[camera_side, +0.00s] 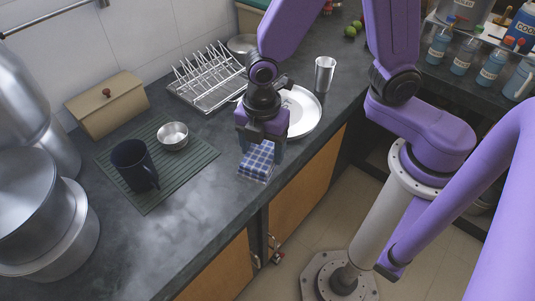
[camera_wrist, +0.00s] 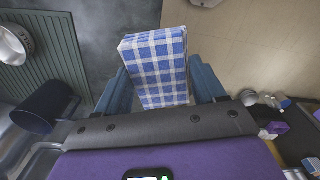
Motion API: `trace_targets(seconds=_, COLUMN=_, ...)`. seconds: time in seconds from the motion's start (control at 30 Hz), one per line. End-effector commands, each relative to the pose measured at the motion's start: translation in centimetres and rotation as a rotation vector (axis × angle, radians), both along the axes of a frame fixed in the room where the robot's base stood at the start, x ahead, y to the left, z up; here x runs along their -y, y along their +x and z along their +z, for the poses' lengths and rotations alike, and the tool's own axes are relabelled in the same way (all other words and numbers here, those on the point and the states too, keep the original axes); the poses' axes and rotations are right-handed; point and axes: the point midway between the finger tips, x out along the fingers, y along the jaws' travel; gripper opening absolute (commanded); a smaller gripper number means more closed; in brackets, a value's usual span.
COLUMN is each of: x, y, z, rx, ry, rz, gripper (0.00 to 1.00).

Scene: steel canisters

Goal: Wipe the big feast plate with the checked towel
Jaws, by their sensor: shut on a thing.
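The checked towel (camera_side: 257,161) is a folded blue-and-white block near the counter's front edge. It also shows in the wrist view (camera_wrist: 157,68), between the two blue fingers of my gripper (camera_wrist: 163,82). My gripper (camera_side: 260,150) points down and is shut on the towel. I cannot tell whether the towel touches the counter. The big feast plate (camera_side: 303,112) is white and lies on the counter behind and to the right of my gripper. My gripper and wrist hide its left part.
A wire dish rack (camera_side: 208,78) stands behind the gripper. A green mat (camera_side: 188,172) on the left holds a dark mug (camera_side: 133,165) and a metal bowl (camera_side: 172,136). A steel cup (camera_side: 325,73) stands beyond the plate. Large steel pots (camera_side: 40,215) fill the far left. The front-left counter is clear.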

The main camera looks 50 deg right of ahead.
Motion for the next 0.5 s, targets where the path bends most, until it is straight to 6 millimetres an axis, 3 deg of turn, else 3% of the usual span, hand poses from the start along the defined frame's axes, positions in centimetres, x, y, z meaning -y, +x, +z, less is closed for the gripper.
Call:
trace_targets(seconds=0.2, x=5.7, y=6.8, z=-0.9, rx=-0.002, ry=-0.001, rz=-0.221, gripper=0.45)
trace_targets(seconds=0.5, x=16.3, y=13.6, z=-2.4, rx=-0.001, ry=-0.001, rz=-0.496, gripper=0.45)
